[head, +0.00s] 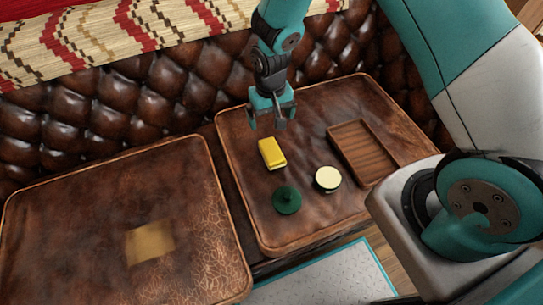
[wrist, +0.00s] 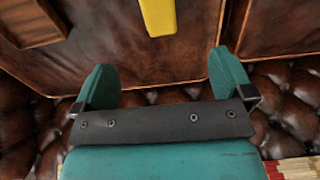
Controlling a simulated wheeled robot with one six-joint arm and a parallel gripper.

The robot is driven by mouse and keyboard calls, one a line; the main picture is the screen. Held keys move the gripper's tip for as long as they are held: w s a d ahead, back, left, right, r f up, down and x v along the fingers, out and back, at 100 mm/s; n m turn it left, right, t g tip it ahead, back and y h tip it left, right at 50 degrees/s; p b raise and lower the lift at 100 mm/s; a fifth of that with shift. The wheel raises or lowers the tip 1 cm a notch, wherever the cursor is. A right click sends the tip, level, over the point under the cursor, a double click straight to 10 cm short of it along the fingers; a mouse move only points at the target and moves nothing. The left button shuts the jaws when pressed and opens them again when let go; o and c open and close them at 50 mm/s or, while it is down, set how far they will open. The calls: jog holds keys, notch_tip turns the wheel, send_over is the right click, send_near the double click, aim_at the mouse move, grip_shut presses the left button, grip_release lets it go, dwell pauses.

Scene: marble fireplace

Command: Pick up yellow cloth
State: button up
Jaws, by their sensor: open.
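The yellow cloth (head: 272,153) is a small folded block lying on the right leather cushion (head: 240,190). In the wrist view the yellow cloth (wrist: 158,16) shows at the top edge, partly cut off, beyond the fingertips. My gripper (head: 269,122) is open and empty, above the cushion and just behind the cloth in the head view. Its two fingers (wrist: 158,76) are spread wide in the wrist view, with only brown leather between them. I see no contact between gripper and cloth.
A dark green lid-like object (head: 287,200) and a round cream-topped container (head: 328,179) lie near the cloth. A wooden tray (head: 364,154) lies to the right. A tufted leather backrest (head: 130,105) rises behind. The left cushion (head: 80,225) carries a blurry tan patch (head: 150,243).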

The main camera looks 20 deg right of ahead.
jog(key=b, duration=0.2)
send_near(271, 150)
jog(key=f, duration=0.5)
jog(key=shift+s+a+f, duration=0.1)
jog(key=shift+s+f, duration=0.05)
jog(key=shift+s, duration=0.15)
jog(key=f, duration=0.5)
jog(key=shift+w+d+f, duration=0.1)
jog(key=shift+w+d, duration=0.1)
jog(key=shift+w, duration=0.1)
jog(key=c, duration=1.1)
notch_tip(271, 150, up, 20)
jog(key=p, duration=0.2)
jog(key=shift+p, duration=0.3)
